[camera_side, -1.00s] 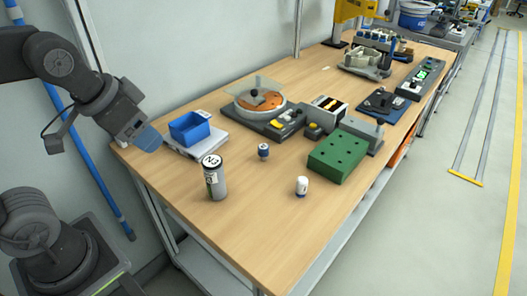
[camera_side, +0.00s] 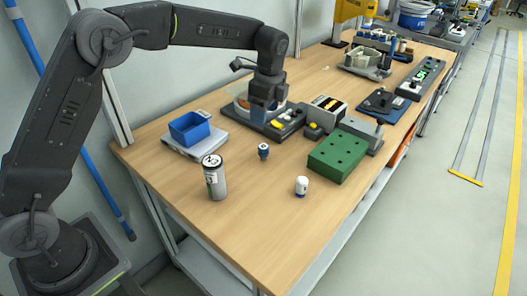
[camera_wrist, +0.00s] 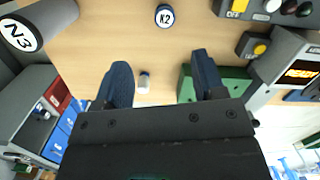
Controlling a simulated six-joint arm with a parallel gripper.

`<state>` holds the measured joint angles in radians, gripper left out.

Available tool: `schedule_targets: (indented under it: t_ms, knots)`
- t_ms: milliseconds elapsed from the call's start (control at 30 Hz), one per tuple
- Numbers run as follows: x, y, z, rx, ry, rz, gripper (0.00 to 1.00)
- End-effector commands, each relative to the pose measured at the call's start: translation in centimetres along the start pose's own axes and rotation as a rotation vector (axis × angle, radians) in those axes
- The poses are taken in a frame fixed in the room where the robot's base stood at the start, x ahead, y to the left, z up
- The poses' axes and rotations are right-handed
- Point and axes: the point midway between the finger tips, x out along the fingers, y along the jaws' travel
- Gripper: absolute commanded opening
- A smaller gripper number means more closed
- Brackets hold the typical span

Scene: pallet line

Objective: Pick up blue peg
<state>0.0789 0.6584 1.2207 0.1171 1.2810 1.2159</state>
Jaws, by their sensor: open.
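A small blue peg (camera_side: 263,152) stands upright near the middle of the table. The wrist view shows it from above with a round top marked K2 (camera_wrist: 164,16), beyond my fingertips. My gripper (camera_side: 264,112) is open and empty, above the table and behind the blue peg in the side view. In the wrist view its blue fingers (camera_wrist: 160,62) are spread apart.
A grey canister marked N3 (camera_side: 215,180) stands left of the peg. A green block with holes (camera_side: 338,157) is at the right. A blue bin (camera_side: 189,128) sits on a grey base (camera_side: 203,150).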

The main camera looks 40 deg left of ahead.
Motion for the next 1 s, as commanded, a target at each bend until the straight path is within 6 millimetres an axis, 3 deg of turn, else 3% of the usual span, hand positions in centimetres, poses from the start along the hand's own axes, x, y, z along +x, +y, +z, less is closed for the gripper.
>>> schedule_targets:
  t_ms: [267,533,833,1000]
  knots:
    - [3.2,-0.7,-0.5,0.05,-0.011,0.019,0.64]
    - [8.2,-0.6,-0.4,0.047,-0.01,0.018,0.64]
    - [10.6,-0.6,-0.4,0.046,-0.01,0.016,0.64]
    - [13.2,-0.6,-0.6,0.047,-0.01,0.018,0.64]
